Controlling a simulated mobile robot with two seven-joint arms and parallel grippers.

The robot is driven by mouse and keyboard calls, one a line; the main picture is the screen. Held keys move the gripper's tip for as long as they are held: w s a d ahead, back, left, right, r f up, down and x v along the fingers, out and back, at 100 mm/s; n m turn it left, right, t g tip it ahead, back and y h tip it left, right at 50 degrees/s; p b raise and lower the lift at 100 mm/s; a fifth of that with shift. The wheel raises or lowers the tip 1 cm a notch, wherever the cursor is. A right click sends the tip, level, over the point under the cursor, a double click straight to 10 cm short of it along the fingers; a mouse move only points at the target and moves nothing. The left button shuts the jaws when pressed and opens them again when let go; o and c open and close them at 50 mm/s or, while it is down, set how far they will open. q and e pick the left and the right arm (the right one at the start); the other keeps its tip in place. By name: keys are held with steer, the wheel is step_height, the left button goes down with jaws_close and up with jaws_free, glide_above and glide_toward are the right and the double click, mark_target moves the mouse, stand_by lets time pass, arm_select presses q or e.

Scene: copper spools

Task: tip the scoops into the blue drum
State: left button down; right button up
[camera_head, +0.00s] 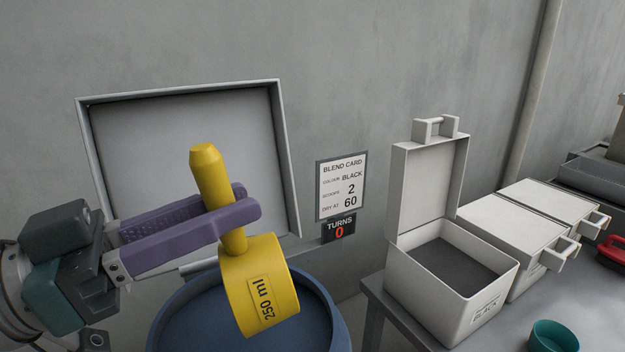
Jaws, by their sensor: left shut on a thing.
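My left gripper (247,200) has purple fingers and is shut on the handle of the yellow scoop (262,290). The scoop hangs over the open blue drum (322,318), its handle pointing up and its cup below. The cup's "250 ml" label reads on its side, so the scoop is turned over sideways. The cup's mouth and any contents are hidden. The drum's inside shows plain blue where visible. The open box labelled BLACK (487,305) stands right of the drum, its lid up, with dark grey material inside. My right gripper is out of view.
The blend card (341,187) reads black, 2 scoops, dry at 60. The turns counter (339,229) shows 0. A square grey panel (130,150) stands behind the drum. Closed boxes (510,225), a teal cup (553,338) and a red object (612,250) share the grey table (400,325).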

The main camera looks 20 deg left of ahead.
arm_select(q)
steer(key=w+d+r+g+y+p, duration=0.1)
steer(key=r+p, duration=0.1)
steer(key=p, duration=0.2)
steer(key=w+d+r+g+y+p, duration=0.1)
steer(key=w+d+p, duration=0.1)
steer(key=p, duration=0.3)
steer(key=shift+d+r+m+g+y+p, duration=0.15)
steer(key=shift+r+m+g+y+p, duration=0.15)
steer(key=shift+r+g, duration=0.1)
steer(key=w+d+m+g+y+p, duration=0.1)
steer(key=w+d+g+y+p, duration=0.35)
steer(key=p, duration=1.05)
step_height(320, 180, down, 9)
steer(key=w+d+m+g+y+b, duration=0.1)
steer(key=w+d+g+y+b, duration=0.15)
steer(key=g+y+b, duration=0.8)
steer(key=r+t+h, duration=0.1)
steer(key=r+t+h+p, duration=0.1)
steer(key=r, duration=0.1)
steer(key=r+t+h+p, duration=0.1)
steer(key=r+h, duration=0.1)
steer(key=shift+s+t, duration=0.3)
steer(key=shift+s, duration=0.1)
